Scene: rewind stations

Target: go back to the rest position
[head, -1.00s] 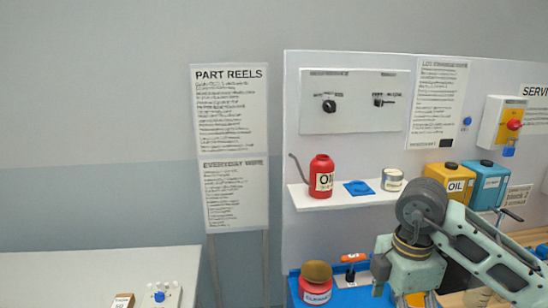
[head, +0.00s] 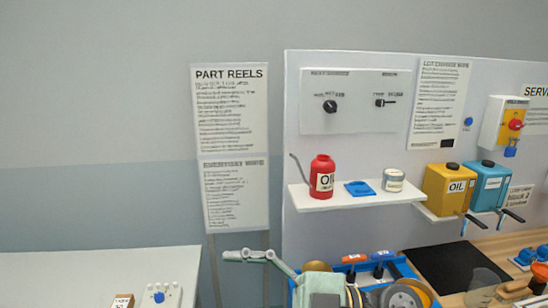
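I see nothing held there. My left gripper is out of view.
A shelf (head: 330,204) above holds a red oil can (head: 322,176) and a tin (head: 393,180). A white table (head: 80,268) is at left. A dark mat (head: 455,272) lies at right.

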